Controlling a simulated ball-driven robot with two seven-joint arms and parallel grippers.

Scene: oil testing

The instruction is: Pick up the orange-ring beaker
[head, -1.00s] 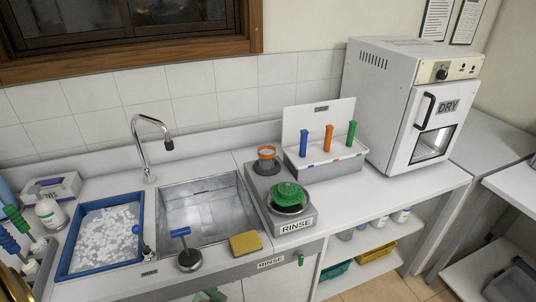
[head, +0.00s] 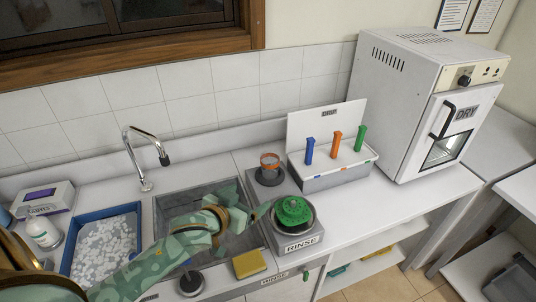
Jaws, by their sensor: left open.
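The orange-ring beaker (head: 270,163) is a small clear vessel with an orange band. It stands upright on the dark rear pad of the grey rinse unit (head: 300,243), right of the sink. My left gripper (head: 250,203) reaches in over the sink from the lower left, with its jaws open and empty. In the picture it is below and left of the beaker, apart from it. My right gripper is not in view.
A green round item (head: 293,211) sits on the front pad of the rinse unit. A rack (head: 335,180) with blue, orange and green sticks stands to the right. A yellow sponge (head: 249,264) lies in front. The DRY oven (head: 425,105) is farther right.

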